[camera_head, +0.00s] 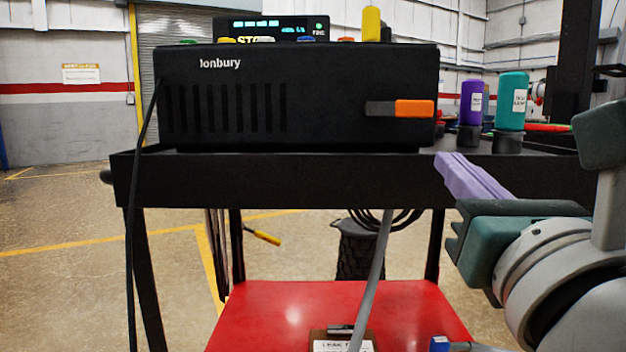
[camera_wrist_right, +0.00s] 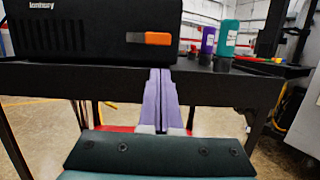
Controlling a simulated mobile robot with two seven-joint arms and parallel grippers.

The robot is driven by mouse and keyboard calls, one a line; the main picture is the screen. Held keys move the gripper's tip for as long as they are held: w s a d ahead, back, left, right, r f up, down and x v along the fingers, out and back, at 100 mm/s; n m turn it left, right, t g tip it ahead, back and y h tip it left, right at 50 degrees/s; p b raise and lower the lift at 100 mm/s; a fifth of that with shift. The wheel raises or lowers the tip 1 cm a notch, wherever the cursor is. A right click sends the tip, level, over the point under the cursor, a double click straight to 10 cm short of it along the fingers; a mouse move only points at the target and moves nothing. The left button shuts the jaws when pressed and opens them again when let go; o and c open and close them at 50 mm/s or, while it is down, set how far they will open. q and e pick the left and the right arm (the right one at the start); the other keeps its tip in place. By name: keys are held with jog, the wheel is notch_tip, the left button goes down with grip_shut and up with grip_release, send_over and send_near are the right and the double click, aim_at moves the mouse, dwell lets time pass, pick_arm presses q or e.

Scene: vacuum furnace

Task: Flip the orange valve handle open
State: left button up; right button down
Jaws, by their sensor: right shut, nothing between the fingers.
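The orange valve handle (camera_head: 414,108) is on the right part of the front face of a black box marked "Ionbury" (camera_head: 230,110). It lies level, with a grey bar to its left. It also shows in the right wrist view (camera_wrist_right: 158,38), above the fingertips. My right gripper (camera_head: 447,162) is in front of the cart's top rim, below and to the right of the handle and apart from it. Its purple fingers (camera_wrist_right: 160,85) are shut together with nothing between them. My left gripper is in neither view.
The box stands on a black cart (camera_head: 250,180) with a raised rim and a red lower shelf (camera_head: 280,310). A purple bottle (camera_head: 470,100) and a teal bottle (camera_head: 512,95) stand right of the box. A dark cable hangs at the left. Space before the box's front is clear.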

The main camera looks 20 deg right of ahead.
aim_at(400, 109)
jog(key=shift+a+f, duration=0.1)
dwell(0.3)
jog(key=x, duration=1)
jog(key=shift+p, duration=0.35)
jog(key=shift+r+n+p, duration=0.25)
jog(key=shift+n+p, duration=0.45)
jog(key=shift+y, duration=0.3)
